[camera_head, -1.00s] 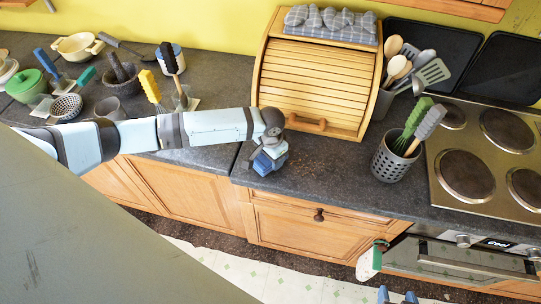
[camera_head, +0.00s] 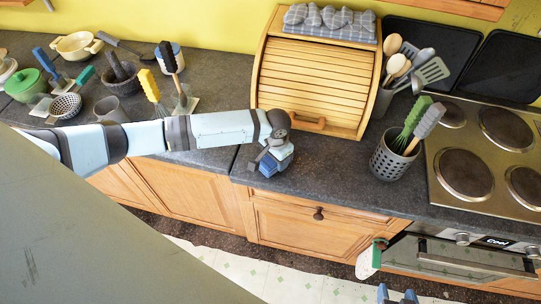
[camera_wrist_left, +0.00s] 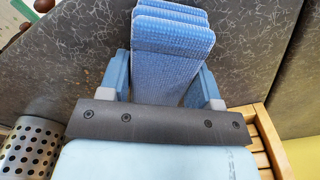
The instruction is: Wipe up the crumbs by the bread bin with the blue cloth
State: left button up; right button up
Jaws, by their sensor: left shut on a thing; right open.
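The wooden bread bin (camera_head: 312,88) stands shut against the yellow wall in the head view. My left gripper (camera_head: 273,160) is shut on the folded blue cloth (camera_head: 270,167), low at the worktop in front of the bin's left part. In the left wrist view the cloth (camera_wrist_left: 170,48) sticks out in folds between the fingers of the gripper (camera_wrist_left: 163,80). Faint brown crumbs (camera_head: 312,163) lie on the dark worktop just right of the cloth; any under it are hidden.
A grey perforated holder (camera_head: 389,163) with brushes stands to the right, beside the hob (camera_head: 490,150). Several kitchen items, including a green pot (camera_head: 26,84), stand on the left worktop. The worktop's front edge runs close before the cloth.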

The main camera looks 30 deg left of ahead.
aim_at(320, 173)
pick_arm(q)
jog(key=shift+w+d, duration=0.25)
jog(key=shift+d, duration=0.6)
jog(key=shift+w+d, duration=0.25)
jog(key=shift+d, duration=0.6)
jog(key=shift+w+d, duration=0.25)
jog(key=shift+d, duration=0.6)
jog(key=shift+w+d, duration=0.25)
jog(key=shift+d, duration=0.6)
jog(key=shift+w+d, duration=0.25)
jog(key=shift+d, duration=0.6)
jog(key=shift+w+d, duration=0.25)
jog(key=shift+d, duration=0.6)
jog(key=shift+w+d, duration=0.2)
jog(key=shift+d, duration=0.65)
jog(key=shift+w+d, duration=0.25)
jog(key=shift+d, duration=0.6)
jog(key=shift+d, duration=0.1)
jog(key=shift+w+d, duration=0.25)
jog(key=shift+d, duration=0.55)
jog(key=shift+w+d, duration=0.25)
jog(key=shift+d, duration=0.6)
jog(key=shift+w+d, duration=0.25)
jog(key=shift+d, duration=0.55)
jog(key=shift+a, duration=0.1)
